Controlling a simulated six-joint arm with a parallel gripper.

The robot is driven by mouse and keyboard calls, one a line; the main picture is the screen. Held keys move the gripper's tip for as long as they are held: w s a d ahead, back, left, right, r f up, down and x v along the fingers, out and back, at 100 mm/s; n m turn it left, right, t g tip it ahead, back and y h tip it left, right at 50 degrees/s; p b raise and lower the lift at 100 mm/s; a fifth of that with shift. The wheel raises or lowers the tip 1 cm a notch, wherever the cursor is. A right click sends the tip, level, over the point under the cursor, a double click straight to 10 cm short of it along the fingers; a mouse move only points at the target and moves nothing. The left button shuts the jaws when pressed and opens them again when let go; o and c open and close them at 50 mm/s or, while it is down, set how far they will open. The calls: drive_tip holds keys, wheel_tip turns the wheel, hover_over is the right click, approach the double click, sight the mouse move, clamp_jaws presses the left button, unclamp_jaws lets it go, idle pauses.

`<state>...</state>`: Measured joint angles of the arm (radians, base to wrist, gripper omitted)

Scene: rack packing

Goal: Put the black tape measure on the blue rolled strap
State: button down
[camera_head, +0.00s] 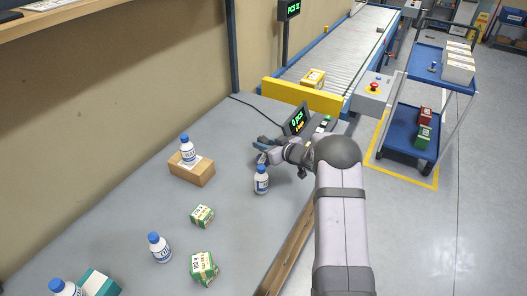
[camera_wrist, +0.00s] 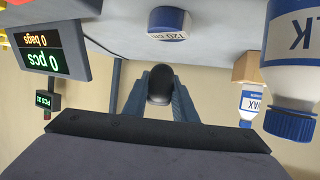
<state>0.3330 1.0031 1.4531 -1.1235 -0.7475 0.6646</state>
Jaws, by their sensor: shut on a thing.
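The black tape measure (camera_wrist: 159,86) is a dark rounded thing between the two blue-grey fingers of my gripper (camera_head: 265,146) in the wrist view. My gripper is shut on it and holds it clear of the table. The wrist picture is upside down, with the table at the top. The blue rolled strap (camera_wrist: 168,24) is a short blue cylinder with a white "120 cm" label, standing on the table. The tape measure shows apart from it in that picture. In the head view I cannot make out the strap or the tape measure around my gripper.
A white bottle with a blue cap (camera_head: 261,180) stands close to my gripper. A counter display (camera_head: 297,121) stands just behind it. A cardboard box (camera_head: 192,170) with another bottle on it is to the left.

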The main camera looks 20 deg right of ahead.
drive_tip(key=shift+f, duration=1.8)
drive_tip(key=shift+f, duration=0.15)
drive_tip(key=c, duration=1.4)
unclamp_jaws()
drive_tip(key=shift+c, duration=0.2)
drive_tip(key=shift+r+p, duration=0.2)
drive_tip(key=shift+p, duration=0.15)
drive_tip(key=shift+s+d, duration=0.1)
drive_tip(key=shift+s, duration=0.1)
drive_tip(key=b+v, duration=0.2)
drive_tip(key=v, duration=0.9)
drive_tip(key=shift+s+r, duration=0.15)
drive_tip(key=shift+s, duration=0.1)
